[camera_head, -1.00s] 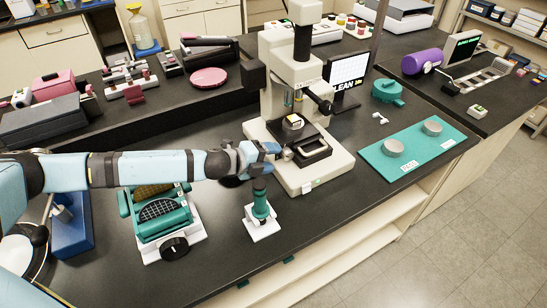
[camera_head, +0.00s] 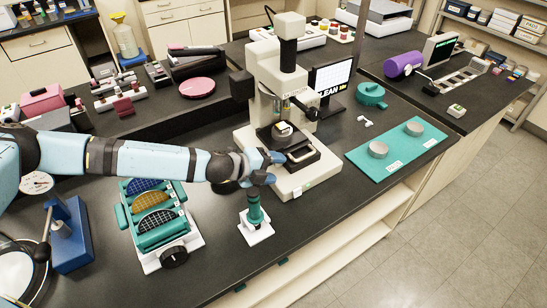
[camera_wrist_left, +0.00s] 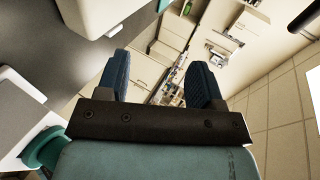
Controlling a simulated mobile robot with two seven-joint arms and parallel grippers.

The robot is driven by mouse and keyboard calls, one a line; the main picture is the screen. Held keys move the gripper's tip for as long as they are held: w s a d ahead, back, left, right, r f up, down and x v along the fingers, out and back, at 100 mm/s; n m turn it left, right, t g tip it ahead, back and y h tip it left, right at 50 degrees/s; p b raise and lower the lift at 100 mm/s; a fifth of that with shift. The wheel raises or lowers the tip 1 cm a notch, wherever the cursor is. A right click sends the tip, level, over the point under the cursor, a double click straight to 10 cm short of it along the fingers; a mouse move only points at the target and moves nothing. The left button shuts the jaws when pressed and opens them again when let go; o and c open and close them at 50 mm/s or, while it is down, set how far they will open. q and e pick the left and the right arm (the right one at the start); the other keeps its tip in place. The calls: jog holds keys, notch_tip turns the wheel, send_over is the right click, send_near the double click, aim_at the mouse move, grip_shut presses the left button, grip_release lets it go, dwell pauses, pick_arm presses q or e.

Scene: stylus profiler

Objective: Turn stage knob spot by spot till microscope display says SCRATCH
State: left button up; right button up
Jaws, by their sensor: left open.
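The white microscope-like instrument (camera_head: 280,95) stands mid-bench, with a dark stage (camera_head: 300,155) on its base and a small sample under its head. The stage knob cannot be told clearly; my left gripper is close to the stage's left side and may cover it. The display (camera_head: 333,72) behind it has a white screen and large letters, partly hidden, that look like CLEAN. My left gripper (camera_head: 271,168) is at the left front of the instrument's base, its fingers apart. In the left wrist view, the two blue fingers (camera_wrist_left: 161,85) are spread with nothing between them. My right gripper is out of view.
A green-handled tool (camera_head: 254,208) stands on a white base just below my left gripper. A teal wafer rack (camera_head: 185,236) is to its left. A teal mat (camera_head: 370,168) with two grey discs lies right. The bench front is clear between.

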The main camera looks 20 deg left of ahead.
pick_arm(q)
jog(key=a+r+g+y+p, duration=0.2)
jog(key=a+r+y+p, duration=0.25)
jog(key=a, duration=0.25)
jog(key=shift+n+h, duration=0.3)
jog(key=shift+h, duration=0.05)
jog(key=x, duration=1.2)
jog(key=shift+r, duration=0.1)
jog(key=shift+w+d+f, duration=0.25)
jog(key=shift+w+f, duration=0.1)
jog(key=shift+f, duration=0.1)
